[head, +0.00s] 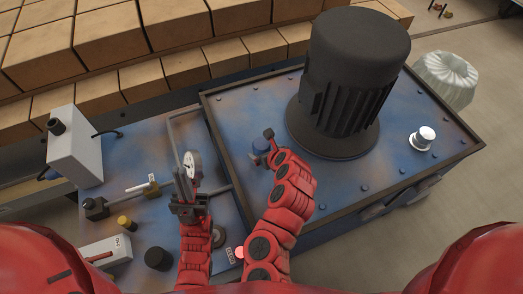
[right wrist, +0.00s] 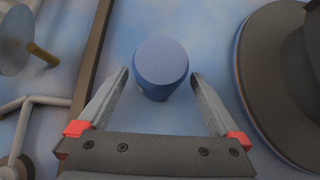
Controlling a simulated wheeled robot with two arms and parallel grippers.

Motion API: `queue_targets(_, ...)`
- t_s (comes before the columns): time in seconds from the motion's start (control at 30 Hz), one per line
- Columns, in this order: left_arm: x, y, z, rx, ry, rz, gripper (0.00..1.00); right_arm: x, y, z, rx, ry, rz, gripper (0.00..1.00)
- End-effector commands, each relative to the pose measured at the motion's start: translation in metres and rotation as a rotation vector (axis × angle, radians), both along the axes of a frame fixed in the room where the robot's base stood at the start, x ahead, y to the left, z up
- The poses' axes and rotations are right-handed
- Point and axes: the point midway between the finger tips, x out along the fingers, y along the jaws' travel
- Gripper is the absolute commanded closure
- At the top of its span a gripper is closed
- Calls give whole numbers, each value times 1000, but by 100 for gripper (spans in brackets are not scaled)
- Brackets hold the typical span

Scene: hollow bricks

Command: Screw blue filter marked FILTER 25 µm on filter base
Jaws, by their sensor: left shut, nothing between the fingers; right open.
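A small blue cylinder, which looks like the blue filter (head: 261,148), stands on the blue deck left of the black motor. Its marking cannot be read. In the right wrist view the filter (right wrist: 160,70) sits ahead between my right gripper's fingers (right wrist: 158,75), with gaps on both sides. My right gripper (head: 266,142) is open beside the filter in the head view. My left gripper (head: 180,172) is shut and empty, beside the dial gauge over the lower left panel. A dark round fitting (head: 218,237) lies on that panel; I cannot tell whether it is the filter base.
The large black motor (head: 355,75) stands right of the filter. A raised dark rim (head: 228,175) divides deck and left panel. The dial gauge (head: 192,165), pipes, and a grey box (head: 75,150) crowd the left. Bricks (head: 120,40) line the back.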

Motion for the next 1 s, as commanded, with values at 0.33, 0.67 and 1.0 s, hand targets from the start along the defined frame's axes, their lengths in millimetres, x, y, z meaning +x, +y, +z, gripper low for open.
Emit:
queue_targets(0.33, 0, 0, 3, 0, 0, 0, 100, 21, 11, -14, -2, -2, 1, 0)
queue_targets(0.67, 0, 0, 4, 0, 0, 0, 100, 37, 19, -34, 0, 0, 0, 0)
queue_targets(1.0, 0, 0, 4, 0, 0, 0, 100, 38, 19, -34, 0, -1, -1, 22)
